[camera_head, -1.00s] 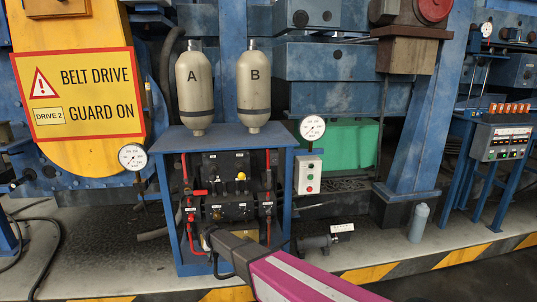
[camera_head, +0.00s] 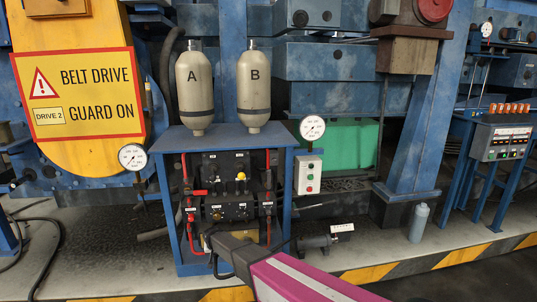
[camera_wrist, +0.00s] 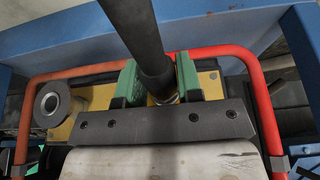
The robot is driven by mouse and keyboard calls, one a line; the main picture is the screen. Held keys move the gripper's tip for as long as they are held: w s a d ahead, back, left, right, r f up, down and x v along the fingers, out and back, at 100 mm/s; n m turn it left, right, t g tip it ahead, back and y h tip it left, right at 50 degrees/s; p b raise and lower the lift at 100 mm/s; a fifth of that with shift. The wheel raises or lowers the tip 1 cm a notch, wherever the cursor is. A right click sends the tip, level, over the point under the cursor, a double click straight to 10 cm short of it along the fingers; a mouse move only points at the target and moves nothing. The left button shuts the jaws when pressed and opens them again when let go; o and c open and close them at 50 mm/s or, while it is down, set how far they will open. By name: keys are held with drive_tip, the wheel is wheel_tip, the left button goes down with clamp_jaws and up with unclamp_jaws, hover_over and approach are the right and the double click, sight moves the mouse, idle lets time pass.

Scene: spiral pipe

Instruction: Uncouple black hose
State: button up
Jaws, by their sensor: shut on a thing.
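The black hose (camera_wrist: 136,30) runs down from the top of the wrist view into my gripper (camera_wrist: 157,82). Its lower end meets a metal collar (camera_wrist: 166,98) just between the green fingers. The fingers stand on both sides of the hose end and are shut on it. My gripper's front bar hides what lies below the collar, so I cannot tell whether the collar is still seated. In the head view my gripper (camera_head: 207,243) is at the lower part of the blue-framed hydraulic stand (camera_head: 172,215); the wrist hides most of the hose there.
A round metal port (camera_wrist: 50,104) sits left of the gripper on a yellow block (camera_wrist: 95,120). A red pipe (camera_wrist: 262,105) arches around the fingers. Bottles A (camera_head: 194,95) and B (camera_head: 253,95) top the stand. Open floor lies in front of it.

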sight(215, 261)
drive_tip(key=shift+s, duration=0.15)
drive_tip(key=shift+s+d, duration=0.25)
drive_tip(key=shift+s, duration=1.1)
drive_tip(key=shift+s+d, duration=0.2)
drive_tip(key=shift+s, duration=1.1)
